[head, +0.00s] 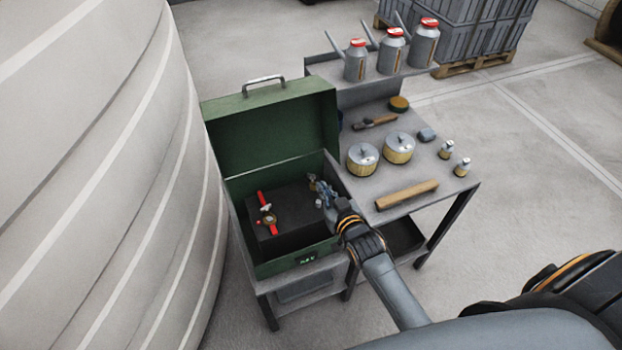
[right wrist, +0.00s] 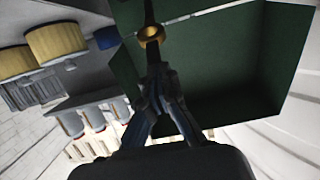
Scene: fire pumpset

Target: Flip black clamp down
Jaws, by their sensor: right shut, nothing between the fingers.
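An open green case (head: 298,262) stands on the grey workbench and holds a black pump block (head: 290,205). A red-handled brass valve (head: 268,220) is on the block's left side. My right gripper (head: 318,184) reaches into the case at its right side, shut and empty, beside a small brass fitting (head: 311,181). In the right wrist view, my shut right fingertips (right wrist: 155,68) are just below a brass ring (right wrist: 151,33) with a thin dark bar (right wrist: 149,10) rising from it. This bar may be the black clamp; I cannot tell, nor whether the fingers touch it. My left gripper is out of view.
The case lid (head: 270,125) stands raised at the back. Metal cans (head: 392,52) stand on the upper shelf. A large pale tank (head: 100,180) is close on the left.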

